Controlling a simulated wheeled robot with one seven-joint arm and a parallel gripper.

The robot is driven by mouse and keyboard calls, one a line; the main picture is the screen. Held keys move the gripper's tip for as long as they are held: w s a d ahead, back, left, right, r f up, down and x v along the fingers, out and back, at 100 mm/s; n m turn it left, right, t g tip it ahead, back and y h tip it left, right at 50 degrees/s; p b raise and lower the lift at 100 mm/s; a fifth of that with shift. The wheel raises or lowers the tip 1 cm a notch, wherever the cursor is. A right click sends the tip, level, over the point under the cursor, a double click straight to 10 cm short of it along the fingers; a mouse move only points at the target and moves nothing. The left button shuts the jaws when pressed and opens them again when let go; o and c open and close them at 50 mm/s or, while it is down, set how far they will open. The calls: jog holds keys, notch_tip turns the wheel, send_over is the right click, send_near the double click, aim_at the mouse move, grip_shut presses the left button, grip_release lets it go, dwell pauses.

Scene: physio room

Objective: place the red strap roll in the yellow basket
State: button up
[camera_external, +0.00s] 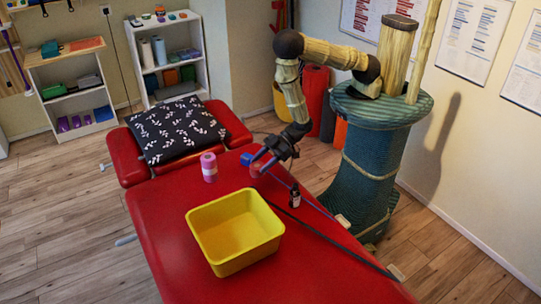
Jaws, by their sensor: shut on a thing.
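The yellow basket (263,256) stands open on the red treatment table and looks empty. My gripper (258,163) is over the table, behind and a little right of the basket. Its blue fingers are shut on the red strap roll (256,171), which shows small between and below them. The fingers hide part of the roll. I cannot tell whether the roll touches the table or hangs just above it.
A pink roll (209,168) stands on the table (165,235) left of my gripper. A small dark bottle (294,196) stands to the right, beside a thin strap along the table's right side. A dark patterned pillow (176,128) lies at the far end.

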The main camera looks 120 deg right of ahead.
jog(key=shift+s+d, duration=0.15)
jog(key=shift+d, duration=0.2)
jog(key=shift+f, duration=0.1)
jog(key=s+f, duration=0.4)
jog(key=f, duration=0.1)
jog(key=shift+s+f, duration=0.15)
jog(key=shift+s, duration=0.05)
jog(key=shift+w+a, duration=0.1)
